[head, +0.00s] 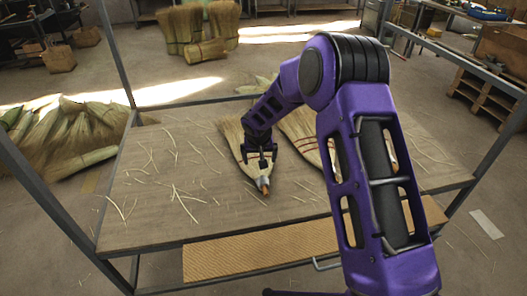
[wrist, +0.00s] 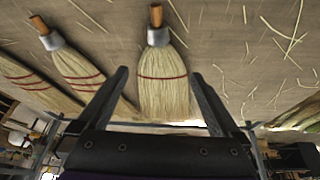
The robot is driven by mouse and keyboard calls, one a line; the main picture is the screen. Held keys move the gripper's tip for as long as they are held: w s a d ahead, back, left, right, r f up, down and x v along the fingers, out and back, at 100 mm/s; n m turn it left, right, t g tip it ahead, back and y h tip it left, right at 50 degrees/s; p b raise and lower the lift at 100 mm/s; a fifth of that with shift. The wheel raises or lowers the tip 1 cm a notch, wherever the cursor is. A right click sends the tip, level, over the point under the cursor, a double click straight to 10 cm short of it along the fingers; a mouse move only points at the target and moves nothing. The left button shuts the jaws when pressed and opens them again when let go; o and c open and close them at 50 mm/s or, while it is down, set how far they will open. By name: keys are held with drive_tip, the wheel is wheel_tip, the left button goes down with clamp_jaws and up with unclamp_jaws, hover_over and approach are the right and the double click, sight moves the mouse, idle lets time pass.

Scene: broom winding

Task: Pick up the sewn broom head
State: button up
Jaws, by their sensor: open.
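A straw broom head (head: 231,137) with red stitching, a metal collar and a short wooden stub lies flat on the worktable (head: 150,205). My gripper (head: 262,162) is over it, pointing down, and hides part of its straw. In the wrist view, this broom head (wrist: 163,88) lies in line with the gap between the two open fingers of my gripper (wrist: 158,74). The gripper is empty. I cannot tell how high the fingertips are above it. A second stitched broom head (wrist: 76,68) and a third (wrist: 28,78) lie to its left in the wrist view.
In the head view my arm partly hides the neighbouring broom heads (head: 300,128). Loose straws are scattered over the table. Metal frame posts (head: 117,55) rise at the table's corners. A straw pile (head: 65,140) lies on the floor at left. The table's left part holds only straws.

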drive_tip(key=b, duration=0.1)
approach(260, 176)
drive_tip(key=shift+m, duration=0.3)
drive_tip(key=x, duration=0.5)
drive_tip(key=shift+s+d, duration=0.1)
drive_tip(key=shift+s, duration=0.05)
drive_tip(key=shift+w+b+x, duration=0.1)
drive_tip(key=shift+b+x, duration=0.2)
drive_tip(key=shift+x, duration=1.3)
drive_tip(key=shift+w+b+x, duration=0.15)
drive_tip(key=shift+b+x, duration=0.1)
drive_tip(key=shift+x, duration=1.35)
drive_tip(key=shift+r, duration=0.15)
